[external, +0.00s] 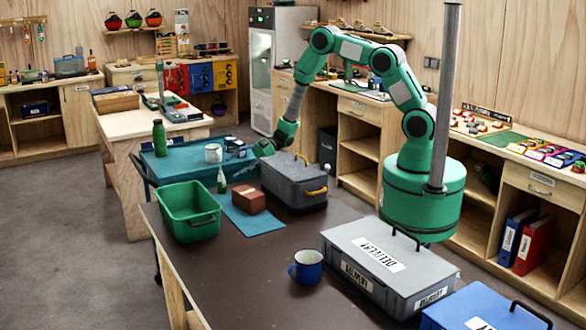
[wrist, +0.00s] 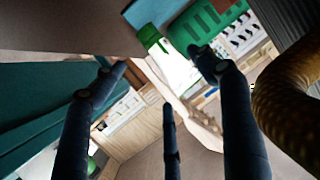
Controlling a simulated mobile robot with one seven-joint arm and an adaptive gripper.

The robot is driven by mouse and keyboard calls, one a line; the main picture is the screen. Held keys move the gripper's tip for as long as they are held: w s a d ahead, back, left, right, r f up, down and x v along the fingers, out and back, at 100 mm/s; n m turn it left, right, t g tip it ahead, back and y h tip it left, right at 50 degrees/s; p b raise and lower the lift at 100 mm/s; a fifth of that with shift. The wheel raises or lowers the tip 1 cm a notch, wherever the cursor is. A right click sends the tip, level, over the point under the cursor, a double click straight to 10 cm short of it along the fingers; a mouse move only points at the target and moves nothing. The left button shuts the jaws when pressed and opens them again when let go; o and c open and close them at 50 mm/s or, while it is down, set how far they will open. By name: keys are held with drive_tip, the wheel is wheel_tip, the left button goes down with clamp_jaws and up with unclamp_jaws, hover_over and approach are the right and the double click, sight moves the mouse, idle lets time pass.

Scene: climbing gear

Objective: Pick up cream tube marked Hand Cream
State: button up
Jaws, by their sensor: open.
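A small white tube with a green end (external: 221,181) stands on the teal mat (external: 254,222), between the green bin and the brown block. In the wrist view the white tube (wrist: 178,70) shows just beyond and between my fingertips, with its green end toward the upper left. Its lettering cannot be read. My gripper (external: 244,168) is low, a little to the right of the tube in the external view. In the wrist view its dark fingers (wrist: 160,60) are spread apart, with nothing held between them.
A brown block (external: 248,200) lies right beside the tube. A green bin (external: 189,212) stands to the left. A grey toolbox (external: 285,185) with a yellow handle (wrist: 290,95) is close on the right. A blue mug (external: 306,267) and a grey delivery case (external: 380,268) stand nearer the front.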

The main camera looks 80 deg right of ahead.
sight(223, 178)
drive_tip(key=shift+x, duration=1.65)
drive_tip(key=shift+b+x, duration=0.8)
drive_tip(key=shift+x, duration=1.8)
drive_tip(key=shift+f, duration=0.15)
drive_tip(key=c, duration=1.3)
wheel_tip(223, 178, up, 18)
drive_tip(key=p, duration=0.3)
